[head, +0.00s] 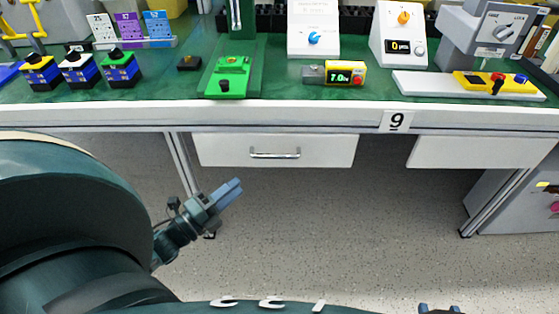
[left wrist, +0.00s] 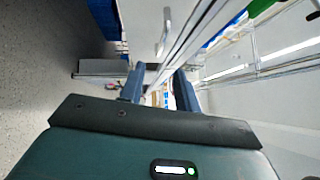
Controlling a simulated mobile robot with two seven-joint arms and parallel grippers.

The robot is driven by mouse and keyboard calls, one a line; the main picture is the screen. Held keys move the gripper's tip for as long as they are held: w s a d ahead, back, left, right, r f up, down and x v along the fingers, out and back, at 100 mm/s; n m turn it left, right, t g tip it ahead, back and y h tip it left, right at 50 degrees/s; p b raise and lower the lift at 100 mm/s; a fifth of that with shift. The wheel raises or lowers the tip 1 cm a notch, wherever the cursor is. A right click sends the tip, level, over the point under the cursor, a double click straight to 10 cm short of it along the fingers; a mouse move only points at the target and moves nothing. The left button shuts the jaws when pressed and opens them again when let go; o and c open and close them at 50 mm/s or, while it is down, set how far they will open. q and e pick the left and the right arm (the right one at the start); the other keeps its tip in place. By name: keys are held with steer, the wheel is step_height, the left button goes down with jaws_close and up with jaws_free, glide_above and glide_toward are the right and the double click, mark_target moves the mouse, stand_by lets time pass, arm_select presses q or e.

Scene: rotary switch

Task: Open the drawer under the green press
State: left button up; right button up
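The green press (head: 230,78) stands on the table toward the left in the head view. The white drawer (head: 225,151) under it looks closed, with a metal bar handle (head: 275,153) on its front. My left gripper (head: 231,190) is below and left of the handle, apart from it. The left wrist view shows its two fingers (left wrist: 159,88) apart with nothing held. The handle (left wrist: 164,32) also shows there, beyond the fingertips and near the top. Only a little of my right gripper (head: 440,309) shows at the bottom edge of the head view.
A second white drawer (head: 480,152) is at the right under the table (head: 300,113). Table legs (head: 182,165) stand at both sides, and a grey cabinet (head: 510,205) is at the far right. The floor (head: 350,225) before the drawer is clear. Several devices stand on the tabletop.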

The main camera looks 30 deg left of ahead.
arm_select(q)
steer(key=b+x, duration=0.1)
steer(key=x, duration=1.1)
steer(key=shift+r, duration=0.15)
steer(key=shift+w, duration=0.15)
jaws_close()
